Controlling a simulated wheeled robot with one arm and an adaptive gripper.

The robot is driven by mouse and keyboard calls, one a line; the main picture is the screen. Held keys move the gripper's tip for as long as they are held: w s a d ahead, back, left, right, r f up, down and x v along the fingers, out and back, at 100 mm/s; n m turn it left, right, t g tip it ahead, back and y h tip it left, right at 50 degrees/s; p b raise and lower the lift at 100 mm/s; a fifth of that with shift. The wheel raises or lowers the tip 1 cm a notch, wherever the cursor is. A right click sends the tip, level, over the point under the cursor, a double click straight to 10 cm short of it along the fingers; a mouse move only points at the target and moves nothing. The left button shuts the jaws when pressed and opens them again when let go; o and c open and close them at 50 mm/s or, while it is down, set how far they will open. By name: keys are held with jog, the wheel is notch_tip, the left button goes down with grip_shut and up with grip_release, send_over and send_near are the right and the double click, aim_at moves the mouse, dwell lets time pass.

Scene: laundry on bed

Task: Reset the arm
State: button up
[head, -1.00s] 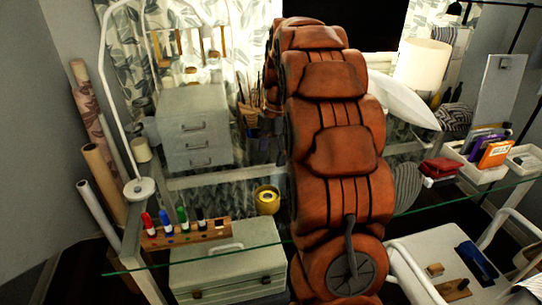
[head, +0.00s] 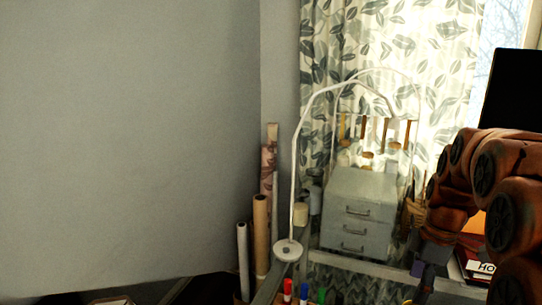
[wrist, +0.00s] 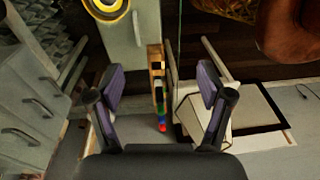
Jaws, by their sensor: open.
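My gripper (wrist: 160,88) is open and empty in the wrist view, its two purple-padded fingers spread wide. Between and beyond the fingers I see the wooden marker rack (wrist: 157,68) with coloured markers, apart from the fingers. In the head view my orange arm is folded at the right edge, and my gripper (head: 425,278) hangs small and dark below it, partly out of clear view.
A grey drawer unit (head: 357,215) stands on the glass desk by the leafy curtain (head: 400,50). A white lamp (head: 288,250) rises beside it. Rolled tubes (head: 261,235) lean in the corner. The grey wall (head: 130,130) at left is bare.

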jog(key=s+a+f+m, duration=0.1)
jog(key=s+a+m, duration=0.3)
jog(key=s, duration=0.4)
jog(key=s+a+f+m+g+p, duration=0.1)
jog(key=s+a+m, duration=0.3)
jog(key=s, duration=0.4)
jog(key=s+a+f+m+h+p, duration=0.1)
jog(key=s+a+m, duration=0.4)
jog(key=s, duration=0.4)
jog(key=shift+a, duration=0.7)
